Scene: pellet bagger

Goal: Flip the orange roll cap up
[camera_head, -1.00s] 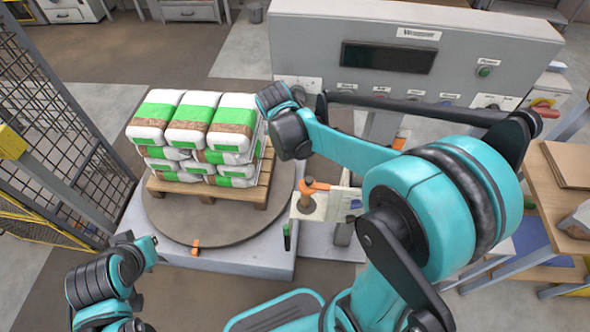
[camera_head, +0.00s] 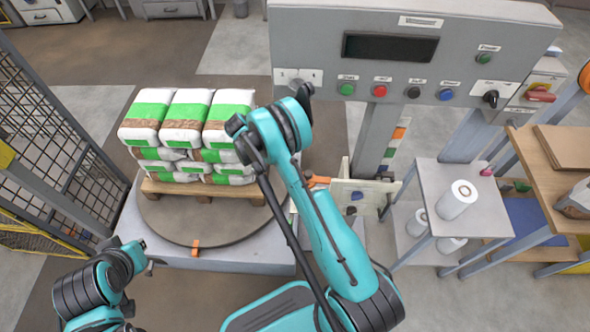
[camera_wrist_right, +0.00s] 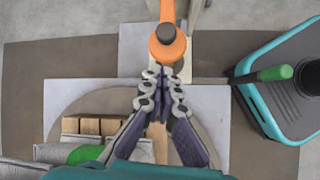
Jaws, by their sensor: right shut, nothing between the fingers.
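The orange roll cap (camera_wrist_right: 168,48) shows in the right wrist view at the top centre, as an orange arm with a rounded end and a dark round spot. In the head view only a small orange piece (camera_head: 318,181) shows beside my right forearm, which hides the rest. My right gripper (camera_wrist_right: 164,72) is shut and empty, its fingertips right by the cap's rounded end. Whether they touch it I cannot tell. In the head view the right gripper is hidden behind my arm. My left gripper (camera_head: 147,258) is low at the left, its fingers too small to judge.
A pallet (camera_head: 205,190) with stacked white-and-green bags stands on a round turntable (camera_head: 165,222). A grey control panel (camera_head: 420,65) with buttons stands behind. A small shelf (camera_head: 478,208) with white film rolls is at right. A mesh fence (camera_head: 60,140) stands at left.

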